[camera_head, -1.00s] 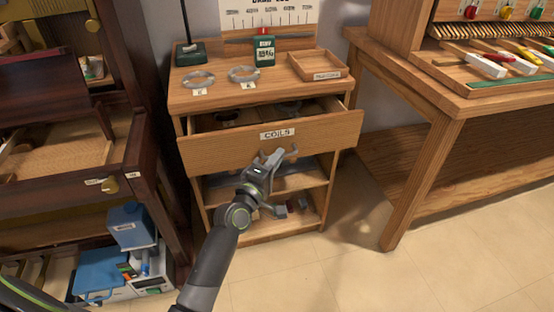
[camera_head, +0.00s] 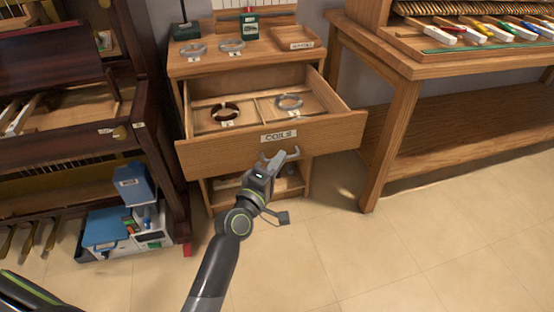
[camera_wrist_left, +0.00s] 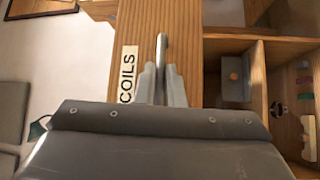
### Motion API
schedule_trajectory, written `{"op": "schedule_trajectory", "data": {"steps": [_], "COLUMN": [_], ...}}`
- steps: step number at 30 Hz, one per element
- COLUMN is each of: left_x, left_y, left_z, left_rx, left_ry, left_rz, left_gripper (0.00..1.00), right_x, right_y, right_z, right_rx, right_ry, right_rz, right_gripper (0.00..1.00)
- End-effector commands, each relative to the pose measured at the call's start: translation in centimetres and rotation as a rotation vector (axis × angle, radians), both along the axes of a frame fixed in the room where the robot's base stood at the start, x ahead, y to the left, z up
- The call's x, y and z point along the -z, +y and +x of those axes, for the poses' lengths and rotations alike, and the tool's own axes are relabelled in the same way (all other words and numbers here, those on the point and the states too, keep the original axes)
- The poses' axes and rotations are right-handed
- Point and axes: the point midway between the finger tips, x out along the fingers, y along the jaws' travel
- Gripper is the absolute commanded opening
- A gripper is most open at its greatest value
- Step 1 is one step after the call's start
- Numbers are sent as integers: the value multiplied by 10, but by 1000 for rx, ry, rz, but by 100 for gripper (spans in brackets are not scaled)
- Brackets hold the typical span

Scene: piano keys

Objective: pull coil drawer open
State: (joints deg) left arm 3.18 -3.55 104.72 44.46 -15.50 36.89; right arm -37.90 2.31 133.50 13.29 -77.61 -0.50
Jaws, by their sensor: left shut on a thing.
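The coil drawer (camera_head: 330,138), a wooden drawer with a "COILS" label, stands well out of the wooden cabinet. A dark copper-coloured coil (camera_head: 225,112) and a silver coil (camera_head: 289,102) lie in separate compartments inside it. My left gripper (camera_head: 279,158) is at the drawer front just below the label. In the left wrist view its fingers (camera_wrist_left: 161,83) are closed around a metal handle (camera_wrist_left: 162,50) beside the "COILS" label (camera_wrist_left: 128,73). My right gripper is not in view.
Two silver rings (camera_head: 231,45) and a small wooden tray (camera_head: 295,38) are on the cabinet top. A wooden workbench (camera_head: 398,135) stands at right. A dark piano-like case (camera_head: 150,140) and a blue box (camera_head: 134,184) are at left. The tiled floor in front is clear.

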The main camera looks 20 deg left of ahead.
Motion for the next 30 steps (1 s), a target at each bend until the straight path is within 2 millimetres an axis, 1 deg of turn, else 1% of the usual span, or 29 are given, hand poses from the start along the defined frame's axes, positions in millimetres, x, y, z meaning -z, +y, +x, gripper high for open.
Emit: {"op": "schedule_trajectory", "data": {"steps": [15,16,20,21,30], "left_x": [0,0,0,0,0], "left_y": [-2,-2,-1,-2,-1], "left_z": [-2,-2,-2,-2,-4], "left_rx": [0,0,0,0,-1], "left_ry": [0,0,0,0,0], "left_rz": [0,0,0,0,0], "left_gripper": [0,12,29,31,31], "right_x": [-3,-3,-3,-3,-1], "right_y": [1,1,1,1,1], "right_z": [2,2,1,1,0], "right_rx": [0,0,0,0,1], "right_ry": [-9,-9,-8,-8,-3], "right_rz": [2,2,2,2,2], "right_gripper": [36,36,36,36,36]}}
